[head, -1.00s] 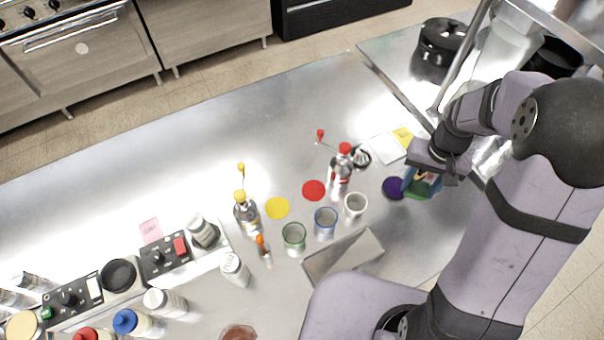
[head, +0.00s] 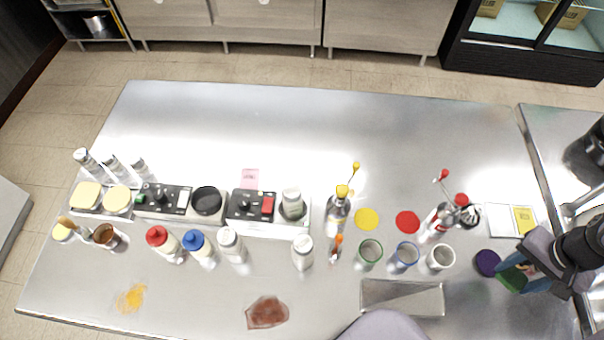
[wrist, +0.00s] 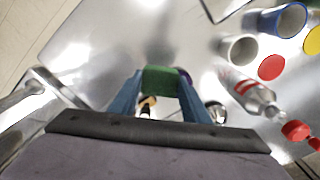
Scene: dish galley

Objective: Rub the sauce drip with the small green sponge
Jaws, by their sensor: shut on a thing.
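The small green sponge (wrist: 160,80) is held between the two blue fingertips of my gripper (wrist: 158,88) in the wrist view. In the head view my gripper (head: 512,272) is at the far right, with part of the green sponge (head: 513,281) showing beneath it, beside a purple disc. A glossy reddish-brown patch (head: 267,312), which looks like the sauce drip, lies on the steel counter near its front edge, well left of my gripper. A separate yellow-orange smear (head: 132,298) lies farther left. I cannot tell whether the sponge touches the counter.
Between gripper and brown patch stand a metal bin (head: 402,298), a white cup (head: 441,257), blue-rimmed (head: 406,254) and green-rimmed (head: 370,251) cups, and bottles. Several shakers and squeeze bottles (head: 197,246) stand behind and left of the patch. The purple disc (head: 488,263) is beside my gripper.

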